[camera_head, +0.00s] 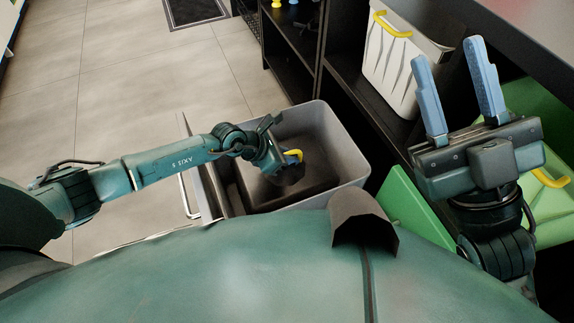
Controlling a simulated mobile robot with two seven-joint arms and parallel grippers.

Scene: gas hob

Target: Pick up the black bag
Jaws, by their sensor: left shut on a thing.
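The black bag (291,174) shows as a dark shape with a yellow handle, low in the grey bin (350,170). My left gripper (287,158) reaches into the bin from the left and is shut at the yellow handle of the bag. Its fingers are small and partly hidden, so the exact grip is unclear. The bag's lower part blends into the dark inside of the bin. My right gripper (447,62) is open and empty at the upper right, its two blue fingers pointing up.
A white container (385,65) with a yellow handle stands on the dark shelving at the upper right. Green bins (410,212) are near my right arm. A dark shelf (290,45) stands behind the grey bin. The tiled floor (110,100) at left is clear.

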